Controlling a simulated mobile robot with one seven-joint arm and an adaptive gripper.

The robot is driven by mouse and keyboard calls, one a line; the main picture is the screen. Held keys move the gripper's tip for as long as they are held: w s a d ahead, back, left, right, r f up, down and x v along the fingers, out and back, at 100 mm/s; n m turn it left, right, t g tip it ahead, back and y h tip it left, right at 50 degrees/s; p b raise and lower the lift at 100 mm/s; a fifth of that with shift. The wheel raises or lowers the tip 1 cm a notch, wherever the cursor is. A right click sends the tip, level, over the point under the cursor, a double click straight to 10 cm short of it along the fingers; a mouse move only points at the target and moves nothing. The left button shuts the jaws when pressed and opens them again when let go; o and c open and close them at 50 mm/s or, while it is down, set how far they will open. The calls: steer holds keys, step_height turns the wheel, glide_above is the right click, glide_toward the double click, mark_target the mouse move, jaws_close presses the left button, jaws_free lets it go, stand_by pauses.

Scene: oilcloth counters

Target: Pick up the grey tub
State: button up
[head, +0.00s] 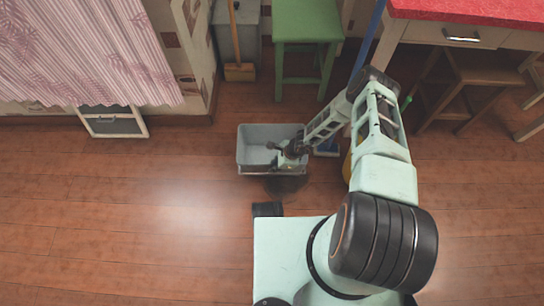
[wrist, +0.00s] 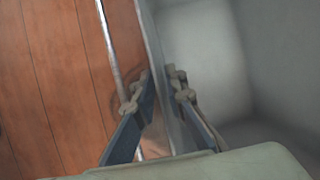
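The grey tub (head: 255,135) is a rectangular, open-topped bin on the wooden floor in front of me. My gripper (head: 275,147) is at the tub's near right part and partly covers it. In the wrist view, the fingers of my gripper (wrist: 155,98) stand on either side of the tub's thin wall (wrist: 152,45). One finger is on the floor side and the other is inside the tub. A gap shows between the floor-side finger and the wall, so the gripper looks open. The tub's pale inside (wrist: 270,60) fills the right of the wrist view.
A green stool (head: 305,25) and a broom (head: 238,70) stand behind the tub. A red-topped counter (head: 480,12) and a wooden stool (head: 470,75) are at the right. A pink cloth (head: 85,55) hangs at the left. The floor left of the tub is clear.

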steer(key=b+x, duration=0.2)
steer(key=x, duration=0.1)
steer(key=shift+f, duration=0.2)
steer(key=shift+a, duration=0.1)
jaws_close()
steer(key=shift+w+r, duration=0.1)
